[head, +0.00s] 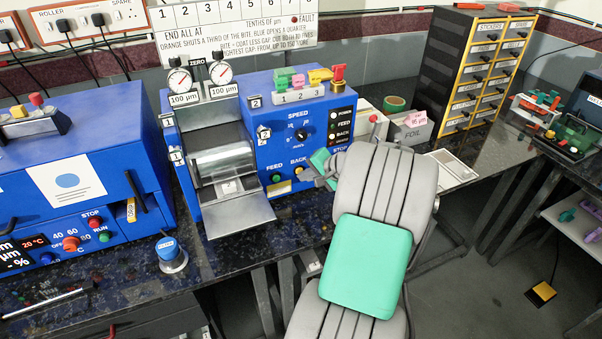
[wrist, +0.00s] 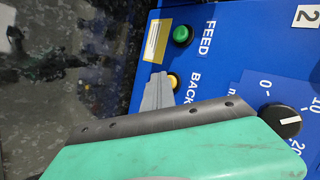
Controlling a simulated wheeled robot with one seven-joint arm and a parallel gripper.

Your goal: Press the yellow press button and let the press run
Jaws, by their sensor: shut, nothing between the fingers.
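A blue roller machine (head: 290,112) stands on the dark bench. Its front panel has a yellow button (wrist: 174,81) labelled BACK and a green button (wrist: 182,35) labelled FEED. My gripper (wrist: 157,84) is shut and empty, with its grey fingertips at the panel beside the yellow button, partly covering it in the wrist view. In the head view the gripper (head: 310,173) reaches the panel from the right, just by BACK, where the yellow button (head: 299,170) partly shows. I cannot tell whether the fingertips touch or push it. The steel roller (head: 222,163) sits left of the panel.
A black speed knob (wrist: 280,121) is close to my gripper. A blue oven-like box (head: 75,165) stands at left, with a blue-topped pot (head: 170,252) between. A foil box (head: 411,128) and a drawer cabinet (head: 478,72) stand behind to the right. A yellow pad (head: 543,292) lies on the floor.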

